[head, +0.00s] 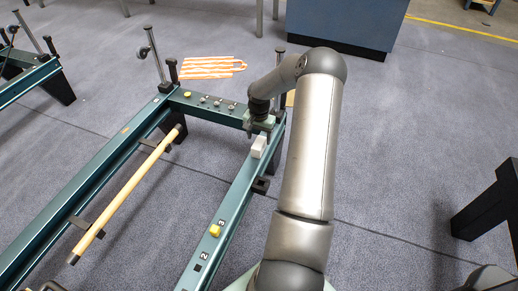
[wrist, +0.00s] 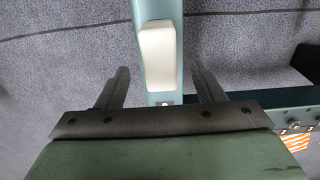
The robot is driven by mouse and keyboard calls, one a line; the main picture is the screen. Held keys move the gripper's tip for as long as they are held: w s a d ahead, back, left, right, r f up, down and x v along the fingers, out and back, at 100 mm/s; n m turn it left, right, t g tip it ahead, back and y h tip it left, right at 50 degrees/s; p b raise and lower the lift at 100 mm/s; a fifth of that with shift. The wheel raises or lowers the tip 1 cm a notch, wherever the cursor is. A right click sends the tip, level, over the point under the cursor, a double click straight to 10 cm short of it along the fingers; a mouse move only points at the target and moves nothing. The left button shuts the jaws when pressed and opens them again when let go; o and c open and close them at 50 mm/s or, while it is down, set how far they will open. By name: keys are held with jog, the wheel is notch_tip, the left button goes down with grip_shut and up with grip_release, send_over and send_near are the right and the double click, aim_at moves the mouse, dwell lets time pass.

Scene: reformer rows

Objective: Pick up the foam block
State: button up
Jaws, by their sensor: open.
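The foam block is likely the white, rounded block (head: 259,146) on the teal right-hand rail of the reformer frame. It also shows in the wrist view (wrist: 158,55), lying lengthwise along the rail. My gripper (head: 261,131) is just above the rail, at the far end of the block. In the wrist view my gripper (wrist: 160,72) has its two fingers spread wide, one to each side of the rail's line, with the block showing between and beyond them. Nothing is between the jaws that I can see as held. The exact height above the block is unclear.
A wooden pole (head: 130,192) lies along the frame's left side. Yellow knobs (head: 215,230) and upright posts (head: 154,55) stick up from the frame. An orange-striped bag (head: 210,67) lies on the carpet behind. A blue box (head: 345,25) stands at the back.

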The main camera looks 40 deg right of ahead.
aim_at(259, 143)
notch_tip(259, 143, down, 4)
jog(key=shift+a+f+b, duration=0.1)
jog(key=shift+f+b, duration=0.05)
jog(key=shift+b, duration=0.45)
jog(key=c, duration=1.1)
jog(key=shift+o, duration=0.2)
